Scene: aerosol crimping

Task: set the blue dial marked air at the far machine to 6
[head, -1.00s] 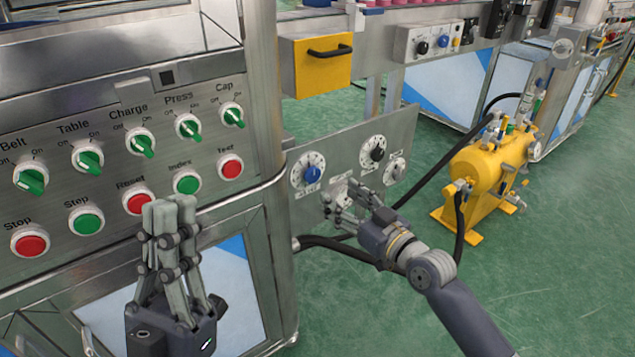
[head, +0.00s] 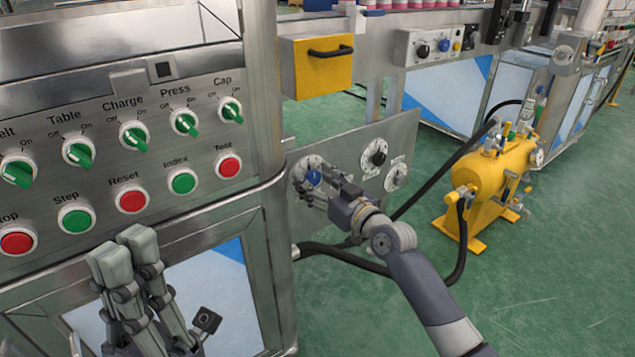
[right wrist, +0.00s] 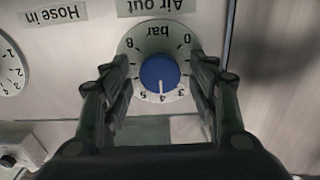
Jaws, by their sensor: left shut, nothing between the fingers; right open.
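A blue dial (head: 313,177) with a white scale plate sits on the grey panel (head: 345,145) at the side of the near cabinet. In the right wrist view the blue dial (right wrist: 158,72) appears upside down under the labels "Air out" and "bar". Its white pointer line points at about 4. My right gripper (right wrist: 162,78) is open, with one finger on each side of the dial; I cannot tell whether they touch it. It also shows in the head view, partly covering the dial. My left gripper (head: 122,252) is shut and empty, low before the near cabinet.
Black dials (head: 375,153) sit right of the blue one. A yellow tank (head: 484,180) with hoses stands on the floor at right. Switches and buttons (head: 183,182) cover the near cabinet.

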